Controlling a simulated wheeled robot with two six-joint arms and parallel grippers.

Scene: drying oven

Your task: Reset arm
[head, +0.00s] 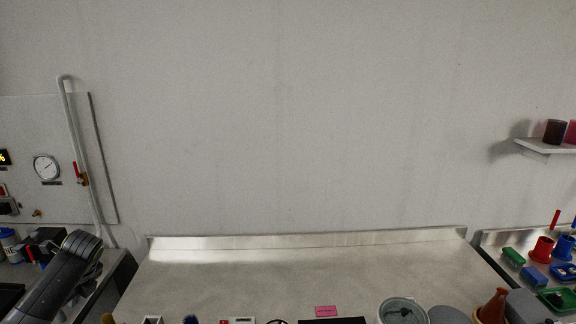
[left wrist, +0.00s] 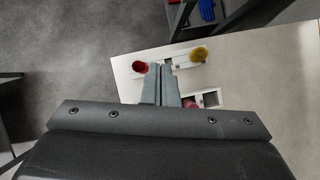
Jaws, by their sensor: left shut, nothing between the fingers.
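My left arm (head: 62,275) comes in at the lower left of the head view, over the left end of the counter. In the left wrist view my left gripper (left wrist: 163,70) is shut and empty, with its two grey fingers together. The fingers show in front of a light tabletop (left wrist: 245,60) that holds a white holder. I cannot tell the height of the fingertips above it. My right arm and gripper show in neither view.
In the left wrist view a red item (left wrist: 139,67) and a yellow bushy item (left wrist: 198,54) flank the fingers. In the head view the back of the middle counter (head: 300,275) is clear. A glass bowl (head: 402,309) and a brown cone-shaped bottle (head: 493,306) stand front right.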

